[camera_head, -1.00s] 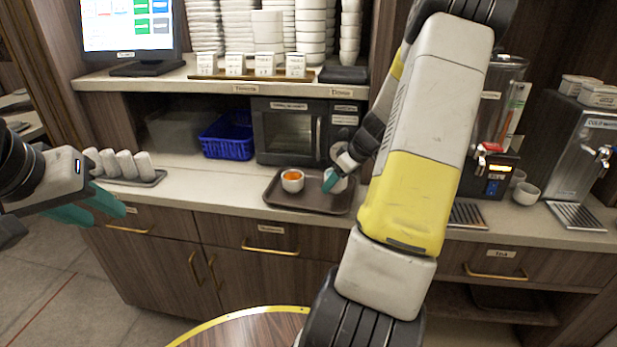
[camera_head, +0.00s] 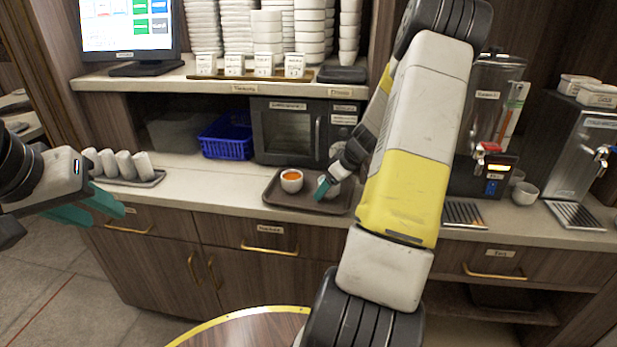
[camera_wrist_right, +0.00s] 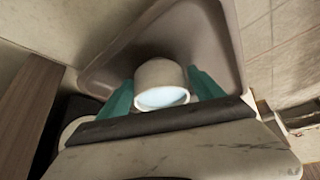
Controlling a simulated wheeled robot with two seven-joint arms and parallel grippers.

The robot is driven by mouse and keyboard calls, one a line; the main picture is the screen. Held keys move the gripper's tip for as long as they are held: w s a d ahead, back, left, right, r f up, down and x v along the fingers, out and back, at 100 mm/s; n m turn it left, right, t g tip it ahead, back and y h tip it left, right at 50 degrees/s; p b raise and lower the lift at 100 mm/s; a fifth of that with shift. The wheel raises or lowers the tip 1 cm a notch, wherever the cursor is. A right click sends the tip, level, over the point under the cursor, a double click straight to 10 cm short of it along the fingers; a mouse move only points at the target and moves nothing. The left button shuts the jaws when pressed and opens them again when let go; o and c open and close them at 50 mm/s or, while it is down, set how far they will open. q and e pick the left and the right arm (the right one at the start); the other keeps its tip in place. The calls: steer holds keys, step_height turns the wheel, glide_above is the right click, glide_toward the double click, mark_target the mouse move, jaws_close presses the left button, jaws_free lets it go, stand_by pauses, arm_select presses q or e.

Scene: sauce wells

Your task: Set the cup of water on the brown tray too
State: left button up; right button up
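The cup of water (camera_wrist_right: 160,74) is white and sits between the teal fingers of my right gripper (camera_wrist_right: 162,92) in the right wrist view, with pale water showing inside. Whether the cup's base touches the tray is hard to tell. A white cup of orange-brown drink (camera_head: 291,181) stands on the tray to the left. My left gripper (camera_head: 92,208) is open and empty at the left.
A microwave (camera_head: 290,130) and a blue basket (camera_head: 228,137) stand behind the tray. A small tray of rolled napkins (camera_head: 125,168) is to the left on the counter. Drink dispensers (camera_head: 490,125) and a white cup (camera_head: 525,193) are to the right.

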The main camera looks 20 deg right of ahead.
steer(key=shift+o, duration=0.2)
steer(key=shift+r, duration=0.1)
steer(key=shift+r, duration=0.2)
steer(key=v, duration=1.1)
steer(key=s+a+r+m, duration=0.1)
steer(key=s+a+r, duration=0.2)
steer(key=a+r, duration=0.4)
steer(key=s+a+r, duration=0.3)
steer(key=a+r, duration=0.1)
steer(key=a, duration=0.4)
steer(key=s+a+r+m, duration=0.2)
steer(key=s+a, duration=0.3)
steer(key=s, duration=0.2)
steer(key=s+a+r+m+t, duration=0.1)
steer(key=s+a+r+m, duration=0.1)
steer(key=s+a, duration=0.2)
steer(key=s, duration=0.3)
steer(key=shift+s+a+r+h, duration=0.15)
steer(key=shift+s+a+h, duration=0.15)
steer(key=shift+s+a, duration=0.1)
